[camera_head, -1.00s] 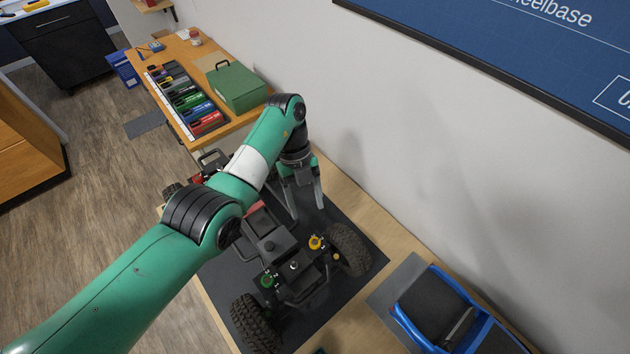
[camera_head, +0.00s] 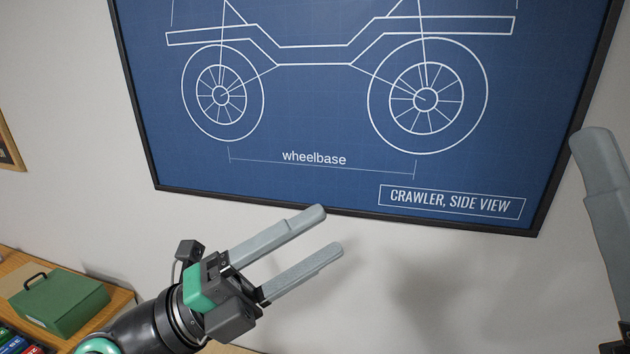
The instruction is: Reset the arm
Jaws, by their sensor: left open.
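My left gripper (camera_head: 330,230) is raised in front of the wall, below the blueprint. Its two long grey fingers are spread apart and point up to the right, with nothing between them. The green and black wrist of my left arm (camera_head: 165,325) comes in from the bottom left. At the right edge, one grey finger of my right gripper (camera_head: 603,195) shows in part; the rest of that gripper is cut off. The crawler is out of view.
A framed blue blueprint (camera_head: 318,105) of a crawler hangs on the pale wall (camera_head: 60,200). A green box with a handle (camera_head: 60,302) stands on a wooden bench (camera_head: 15,262) at the lower left.

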